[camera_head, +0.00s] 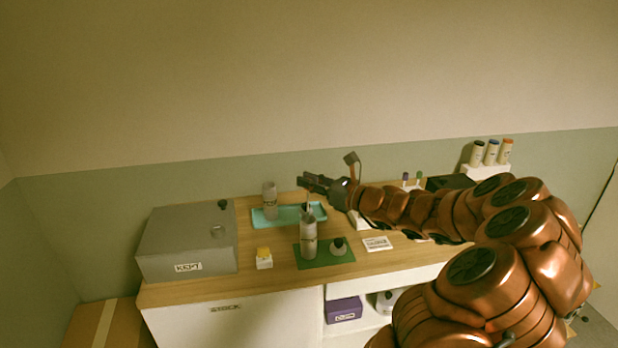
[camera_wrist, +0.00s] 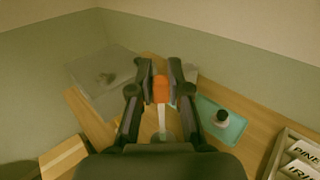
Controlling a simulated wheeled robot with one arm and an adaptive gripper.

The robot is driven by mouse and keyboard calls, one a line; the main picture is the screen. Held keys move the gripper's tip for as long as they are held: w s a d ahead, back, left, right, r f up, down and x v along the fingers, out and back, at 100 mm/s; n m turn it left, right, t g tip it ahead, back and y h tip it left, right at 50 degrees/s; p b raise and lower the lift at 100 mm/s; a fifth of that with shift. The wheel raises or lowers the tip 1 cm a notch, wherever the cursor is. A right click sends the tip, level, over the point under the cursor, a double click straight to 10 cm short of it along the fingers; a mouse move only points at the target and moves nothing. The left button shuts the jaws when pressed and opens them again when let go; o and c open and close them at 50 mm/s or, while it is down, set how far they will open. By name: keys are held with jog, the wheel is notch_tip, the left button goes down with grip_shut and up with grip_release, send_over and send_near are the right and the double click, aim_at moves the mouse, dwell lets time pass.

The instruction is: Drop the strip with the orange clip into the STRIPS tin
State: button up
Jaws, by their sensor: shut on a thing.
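My gripper (camera_wrist: 160,82) is shut on the orange clip (camera_wrist: 160,91) in the wrist view. A pale strip (camera_wrist: 161,122) runs from the clip, away from the fingers. In the head view my gripper (camera_head: 312,183) is above the back of the counter, over a grey bottle (camera_head: 309,240) on a green mat (camera_head: 325,258). The clip cannot be made out in that view. I cannot read a STRIPS label anywhere, so I cannot tell which container is the tin.
A grey KEPT box (camera_head: 188,245) stands at the left. A white block with a yellow top (camera_head: 264,260) and a stoppered flask (camera_head: 338,247) stand nearby. Capped tubes (camera_head: 491,153) stand at the right, behind my arm.

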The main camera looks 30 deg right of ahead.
jog(key=shift+f+b, duration=2.65)
jog(key=shift+f, duration=1.15)
jog(key=o, duration=0.8)
jog(key=p, duration=0.2)
send_near(308, 206)
jog(key=shift+d, duration=0.1)
